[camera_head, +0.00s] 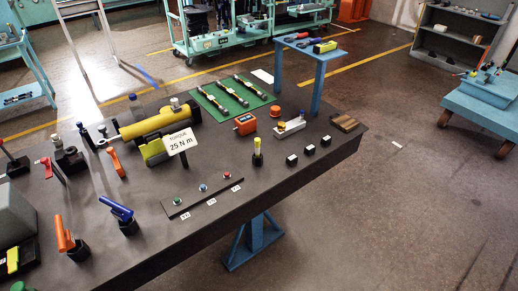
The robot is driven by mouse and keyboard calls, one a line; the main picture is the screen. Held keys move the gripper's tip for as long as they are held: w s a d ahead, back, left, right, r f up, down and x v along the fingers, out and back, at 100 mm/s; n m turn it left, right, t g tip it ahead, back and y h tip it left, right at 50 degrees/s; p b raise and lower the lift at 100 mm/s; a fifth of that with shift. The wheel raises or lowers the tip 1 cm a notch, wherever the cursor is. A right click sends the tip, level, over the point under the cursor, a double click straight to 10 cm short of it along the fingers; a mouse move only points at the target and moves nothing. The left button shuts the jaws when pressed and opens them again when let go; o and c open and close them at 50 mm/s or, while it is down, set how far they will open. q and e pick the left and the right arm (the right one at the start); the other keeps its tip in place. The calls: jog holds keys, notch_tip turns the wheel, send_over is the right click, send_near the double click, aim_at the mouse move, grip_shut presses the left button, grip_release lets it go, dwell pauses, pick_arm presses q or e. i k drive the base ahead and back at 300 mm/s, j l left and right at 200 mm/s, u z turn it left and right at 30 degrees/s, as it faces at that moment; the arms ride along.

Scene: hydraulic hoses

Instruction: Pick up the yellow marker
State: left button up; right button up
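The yellow marker (257,144) stands upright in a small black holder (257,159) near the right part of the dark workbench (300,187). Its lower end is hidden in the holder. Neither of my grippers shows in the head view, so nothing is seen touching the marker.
A "25 N m" torque sign (181,142) and a black strip with colored buttons (203,189) stand left of the marker. Three small black blocks (310,149) lie to its right.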

aim_at(257, 141)
jog(key=i+l+u, duration=0.15)
jog(key=u, duration=0.3)
jog(key=i+l+u, duration=0.1)
jog(key=l+u, duration=0.35)
jog(key=i+l+u, duration=0.15)
jog(key=l, duration=0.35)
jog(key=l+u, duration=0.2)
jog(key=l, duration=0.3)
